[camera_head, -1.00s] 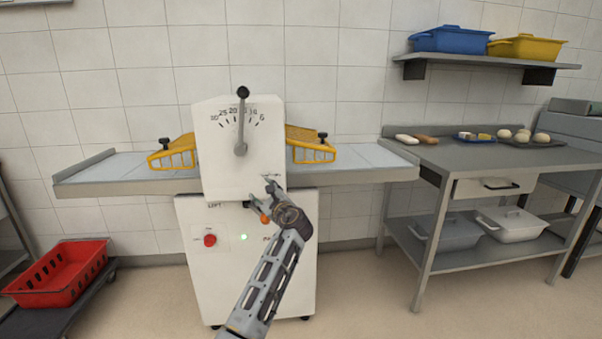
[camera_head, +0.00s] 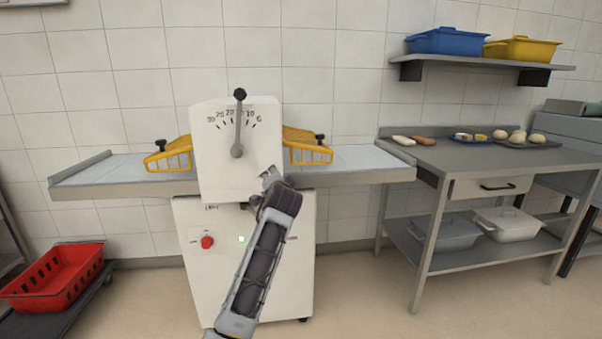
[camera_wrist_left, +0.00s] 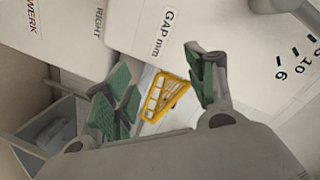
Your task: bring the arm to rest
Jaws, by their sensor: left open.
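My left gripper (camera_head: 258,190) is in front of the white dough sheeter (camera_head: 236,148), between its upper head and lower cabinet as seen in the head view. In the left wrist view its two green-padded fingers (camera_wrist_left: 165,92) are apart with nothing held between them. Beyond them show the sheeter's face with the "GAP mm" lettering and a yellow guard (camera_wrist_left: 166,97). My forearm covers part of the lower cabinet. My right gripper is in neither view.
The sheeter has a dial lever (camera_head: 238,122), a red button (camera_head: 207,242) and side belts. A steel table (camera_head: 450,158) with dough pieces stands right, below a shelf with blue and yellow tubs. A red crate (camera_head: 52,276) sits on a low dolly at left.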

